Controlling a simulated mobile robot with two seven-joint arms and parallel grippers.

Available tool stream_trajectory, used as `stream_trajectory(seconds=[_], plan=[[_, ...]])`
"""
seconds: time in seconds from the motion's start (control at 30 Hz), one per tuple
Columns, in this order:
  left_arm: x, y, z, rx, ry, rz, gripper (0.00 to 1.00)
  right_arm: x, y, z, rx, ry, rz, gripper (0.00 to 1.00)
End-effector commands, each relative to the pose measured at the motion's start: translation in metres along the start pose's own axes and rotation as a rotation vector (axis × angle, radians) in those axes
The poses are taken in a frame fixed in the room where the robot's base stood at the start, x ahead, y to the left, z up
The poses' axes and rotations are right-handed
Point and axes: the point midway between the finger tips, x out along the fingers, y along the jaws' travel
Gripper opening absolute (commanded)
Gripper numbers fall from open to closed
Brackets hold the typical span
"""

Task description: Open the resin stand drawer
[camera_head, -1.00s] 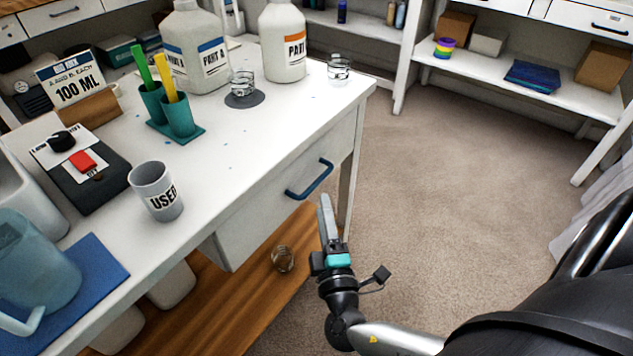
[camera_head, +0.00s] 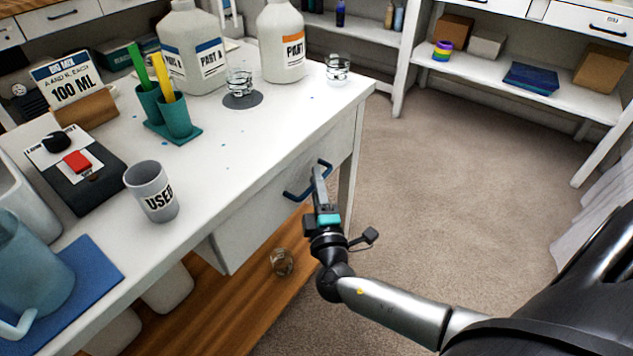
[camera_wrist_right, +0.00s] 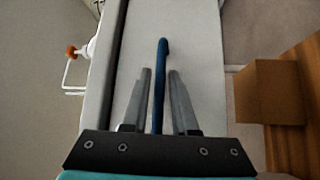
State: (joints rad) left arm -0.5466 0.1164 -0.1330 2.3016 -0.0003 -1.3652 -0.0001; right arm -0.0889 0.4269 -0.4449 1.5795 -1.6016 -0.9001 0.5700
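The resin stand drawer (camera_head: 262,217) is in the white stand's front, and its face looks flush with the stand. Its blue bar handle (camera_head: 296,194) shows in the head view, partly covered by my right gripper (camera_head: 318,178). In the right wrist view the handle (camera_wrist_right: 161,60) runs between the two fingers of my right gripper (camera_wrist_right: 160,75). A gap shows on each side of the handle, so the fingers are open around it. My left gripper is not in view.
The white stand top (camera_head: 245,150) holds a grey USED cup (camera_head: 152,190), a teal marker holder (camera_head: 172,125), bottles and small glasses. Carpet (camera_head: 450,170) to the right is clear.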

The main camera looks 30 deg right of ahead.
Motion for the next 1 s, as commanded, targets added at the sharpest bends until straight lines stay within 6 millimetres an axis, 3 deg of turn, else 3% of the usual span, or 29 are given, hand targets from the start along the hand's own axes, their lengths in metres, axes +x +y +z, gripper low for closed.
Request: stream_trajectory(seconds=[0.23, 1.0], plan=[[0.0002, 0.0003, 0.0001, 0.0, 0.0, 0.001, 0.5, -0.0004, -0.0001, 0.0, 0.0, 0.0, 0.0, 0.0], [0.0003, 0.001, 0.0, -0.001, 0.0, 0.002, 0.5, -0.0007, -0.0005, -0.0002, 0.0, 0.0, -0.001, 0.0]])
